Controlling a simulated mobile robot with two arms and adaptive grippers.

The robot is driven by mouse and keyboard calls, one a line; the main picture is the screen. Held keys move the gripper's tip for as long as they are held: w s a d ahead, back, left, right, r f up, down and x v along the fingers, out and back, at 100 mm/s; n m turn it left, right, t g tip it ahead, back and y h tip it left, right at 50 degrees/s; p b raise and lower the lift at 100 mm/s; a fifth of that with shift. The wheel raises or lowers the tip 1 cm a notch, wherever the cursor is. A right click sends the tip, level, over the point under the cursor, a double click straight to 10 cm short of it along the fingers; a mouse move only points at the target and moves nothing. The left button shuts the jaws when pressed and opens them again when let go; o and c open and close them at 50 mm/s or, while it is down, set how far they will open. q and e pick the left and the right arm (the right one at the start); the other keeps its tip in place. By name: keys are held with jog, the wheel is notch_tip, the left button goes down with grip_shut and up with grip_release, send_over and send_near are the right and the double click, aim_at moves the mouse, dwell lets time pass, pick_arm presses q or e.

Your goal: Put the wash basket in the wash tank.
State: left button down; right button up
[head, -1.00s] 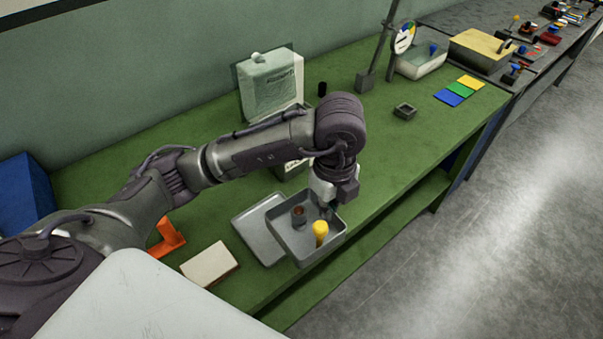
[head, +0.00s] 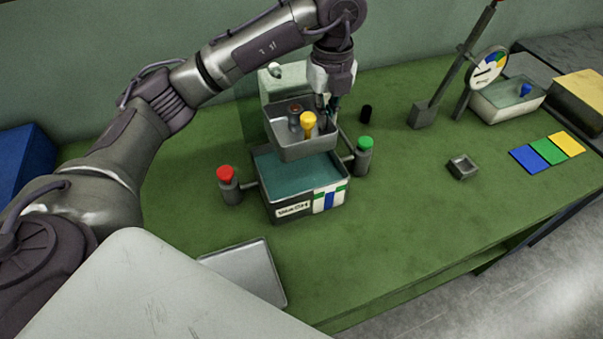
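The wash basket (head: 292,151) is a grey metal tray holding a yellow-topped part (head: 309,122) and a brown part (head: 295,115). It hangs over the back of the wash tank (head: 263,196), a dark box filled with teal liquid and labelled WASH. The basket looks roughly level and hides the tank's rear rim. My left gripper (head: 328,110) is at the basket's right rear side, pointing down, and appears shut on its wall; the fingertips are partly hidden. My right gripper is out of view.
A red-topped valve (head: 228,183) and a green-topped valve (head: 363,155) flank the tank. An empty grey tray (head: 248,272) lies in front. A small square dish (head: 462,167), colour cards (head: 547,151) and a gauge stand (head: 487,69) are to the right. Green bench between is clear.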

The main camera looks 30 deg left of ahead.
pick_arm(q)
jog(key=shift+w+a+f, duration=0.1)
jog(key=shift+w+a, duration=0.05)
notch_tip(320, 180, down, 6)
send_over(319, 182)
notch_tip(319, 182, down, 7)
jog(key=shift+r+p, duration=0.2)
jog(key=shift+p, duration=0.1)
jog(key=shift+f, duration=0.55)
notch_tip(319, 182, down, 3)
jog(key=shift+f+p, duration=0.1)
jog(key=shift+p, duration=0.2)
jog(key=shift+f, duration=0.25)
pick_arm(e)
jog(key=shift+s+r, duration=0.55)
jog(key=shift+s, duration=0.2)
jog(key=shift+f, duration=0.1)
